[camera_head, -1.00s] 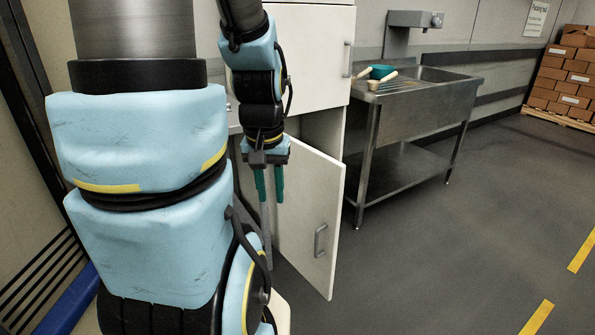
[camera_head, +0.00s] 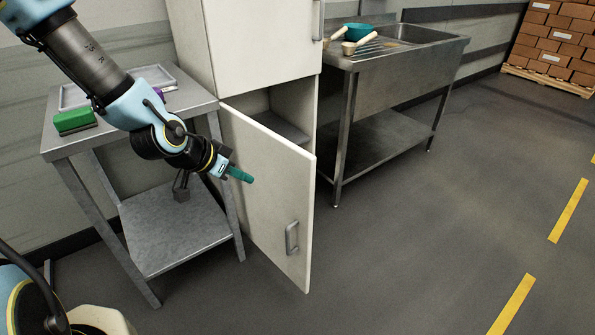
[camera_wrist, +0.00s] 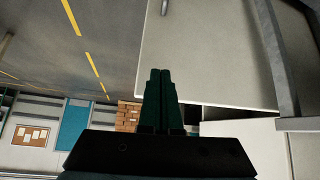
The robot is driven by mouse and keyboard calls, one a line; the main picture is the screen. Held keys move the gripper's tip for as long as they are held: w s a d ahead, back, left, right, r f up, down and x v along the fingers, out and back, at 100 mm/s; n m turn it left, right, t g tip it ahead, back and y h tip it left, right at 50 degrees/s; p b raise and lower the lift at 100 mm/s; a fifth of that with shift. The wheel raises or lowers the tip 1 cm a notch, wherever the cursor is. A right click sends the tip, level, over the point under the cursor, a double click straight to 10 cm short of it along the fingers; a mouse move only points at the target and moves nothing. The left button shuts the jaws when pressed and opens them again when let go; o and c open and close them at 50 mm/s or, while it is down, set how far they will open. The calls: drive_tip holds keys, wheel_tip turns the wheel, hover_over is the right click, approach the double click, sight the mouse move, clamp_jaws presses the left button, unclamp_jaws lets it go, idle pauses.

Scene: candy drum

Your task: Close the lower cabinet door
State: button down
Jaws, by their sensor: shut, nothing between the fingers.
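The lower cabinet door (camera_head: 265,205) is white and stands open, its outer face and grey handle (camera_head: 291,238) towards the camera. Its free edge is at the right, and part of the dark cabinet interior (camera_head: 277,122) shows above it. My gripper (camera_head: 242,175), with green fingers, is shut and empty in front of the door's left, hinge-side part, well left of the handle. I cannot tell whether it touches the door. In the wrist view the shut fingers (camera_wrist: 158,98) overlap the lower edge of the pale door (camera_wrist: 210,50), and the handle (camera_wrist: 164,7) shows at the top.
A metal table (camera_head: 170,235) with a green sponge-like block (camera_head: 74,121) and a tray stands left of the cabinet, close to my arm. A steel sink (camera_head: 400,85) stands to the right. The upper cabinet door (camera_head: 265,50) is shut. Floor at front right is clear.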

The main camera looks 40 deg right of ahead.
drive_tip(key=s+d+m+h, duration=0.1)
drive_tip(key=s+d, duration=0.1)
drive_tip(key=d, duration=0.3)
drive_tip(key=p, duration=0.2)
approach(308, 174)
wheel_tip(308, 174, down, 4)
drive_tip(key=d, duration=0.3)
drive_tip(key=shift+w+d+g+p, duration=0.1)
drive_tip(key=shift+w+g+p, duration=0.2)
drive_tip(key=shift+p, duration=0.1)
drive_tip(key=shift+d+f, duration=0.15)
drive_tip(key=shift+d, duration=0.35)
